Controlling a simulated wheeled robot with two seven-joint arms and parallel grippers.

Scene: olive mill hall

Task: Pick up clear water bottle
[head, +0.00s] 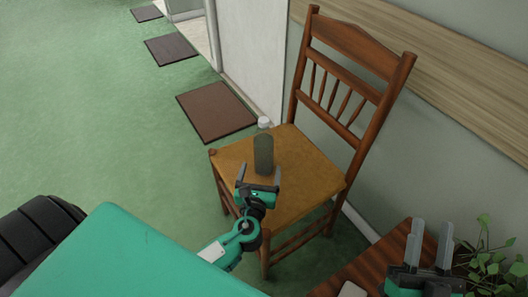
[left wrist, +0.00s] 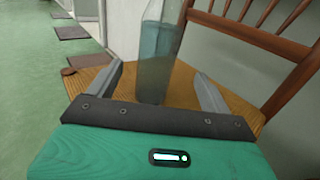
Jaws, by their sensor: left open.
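The clear water bottle (head: 263,152) stands upright on the seat of a wooden chair, with a pale cap on top in the head view. In the left wrist view the bottle (left wrist: 158,48) shows bluish liquid, and its top is cut off by the frame. My left gripper (head: 258,175) is open, just on the near side of the bottle. Its two fingers (left wrist: 158,85) spread to either side of the bottle's lower part in the wrist view; I cannot tell if the bottle is between them. My right gripper (head: 430,243) is at the lower right, fingers apart and empty, far from the bottle.
The wooden chair (head: 318,172) has a slatted back against the wall. A small brown item (head: 212,152) sits on the seat's left corner. A dark wooden table (head: 375,268) and a green plant (head: 492,262) are at the lower right. Green floor with brown mats (head: 215,110) is open at left.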

